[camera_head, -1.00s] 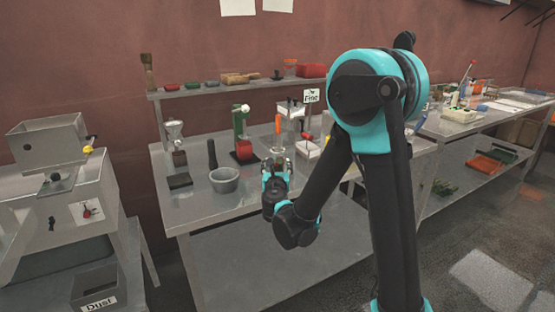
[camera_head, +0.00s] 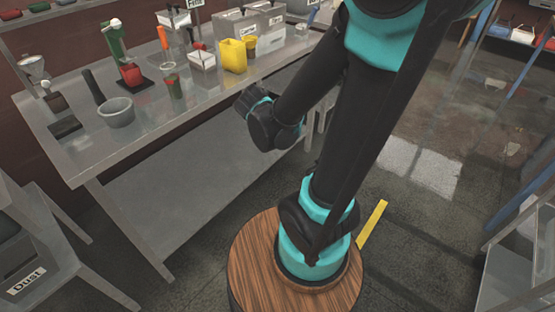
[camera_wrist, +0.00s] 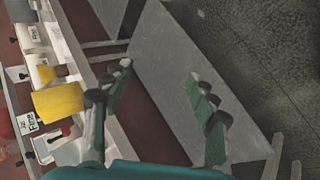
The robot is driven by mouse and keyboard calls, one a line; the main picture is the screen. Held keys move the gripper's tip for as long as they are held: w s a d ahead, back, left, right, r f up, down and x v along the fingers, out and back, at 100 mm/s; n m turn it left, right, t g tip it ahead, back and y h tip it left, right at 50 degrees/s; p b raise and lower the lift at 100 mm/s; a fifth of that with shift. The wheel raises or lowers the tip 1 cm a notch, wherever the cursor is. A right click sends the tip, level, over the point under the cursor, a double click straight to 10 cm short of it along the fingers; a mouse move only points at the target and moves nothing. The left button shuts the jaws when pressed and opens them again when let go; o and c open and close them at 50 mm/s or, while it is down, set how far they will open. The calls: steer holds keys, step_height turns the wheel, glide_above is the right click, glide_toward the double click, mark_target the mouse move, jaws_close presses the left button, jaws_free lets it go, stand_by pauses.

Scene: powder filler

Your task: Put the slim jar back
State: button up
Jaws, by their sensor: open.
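A slim, clear jar (camera_head: 174,86) with reddish contents stands upright on the steel table (camera_head: 150,130), near its front edge. It is small and its details are hard to make out. My gripper (camera_head: 250,98) is in front of the table edge, to the right of the jar and apart from it; its fingers are mostly hidden in the head view. In the wrist view my gripper (camera_wrist: 155,97) has its two fingers spread wide, with nothing between them. I cannot make out the jar in the wrist view.
A green stand with a red cup (camera_head: 128,72), a grey mortar (camera_head: 116,111), a white box (camera_head: 202,58) and a yellow container (camera_head: 233,56) stand near the jar. The yellow container also shows in the wrist view (camera_wrist: 58,103). A lower shelf (camera_head: 185,190) lies under the table.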

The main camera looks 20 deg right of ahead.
steer(key=s+f+m+g+y, duration=0.2)
steer(key=s+f+m, duration=0.1)
steer(key=s+m, duration=0.3)
steer(key=s+f+m+g+y, duration=0.1)
steer(key=s+f+m+g, duration=0.1)
steer(key=s+m, duration=0.3)
steer(key=s+f, duration=0.1)
steer(key=s, duration=0.2)
steer(key=shift+a+m+y, duration=0.35)
steer(key=shift+m+y, duration=0.05)
